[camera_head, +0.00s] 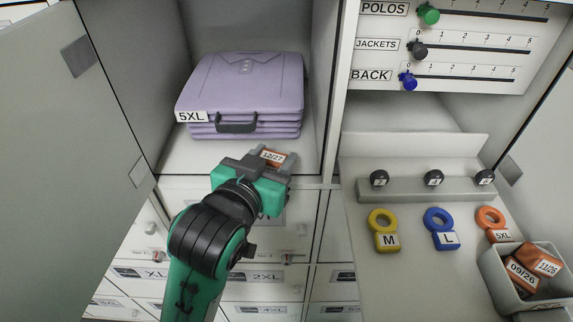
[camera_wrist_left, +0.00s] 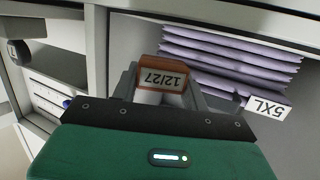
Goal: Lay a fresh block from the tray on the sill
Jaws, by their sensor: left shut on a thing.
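My left gripper (camera_head: 268,162) is shut on a brown block (camera_head: 273,157) with a white label reading 12/27. It holds the block at the front of the open compartment, in front of the folded purple shirts. In the left wrist view the block (camera_wrist_left: 163,76) sits between the fingers, its label upside down. The grey tray (camera_head: 496,277) at the lower right holds brown blocks, with labels 09/26 (camera_head: 521,276) and 11/26 (camera_head: 546,264) showing. The sill (camera_head: 185,160) seems to be the bare front strip of the compartment floor. My right gripper is not in view.
The purple stack (camera_head: 243,85) fills the compartment's back and carries a 5XL tag (camera_head: 191,116). An open door (camera_head: 60,130) stands at left. Yellow M (camera_head: 386,242), blue L (camera_head: 446,240) and orange 5XL (camera_head: 500,236) tags lie on the right shelf. Labelled drawers are below.

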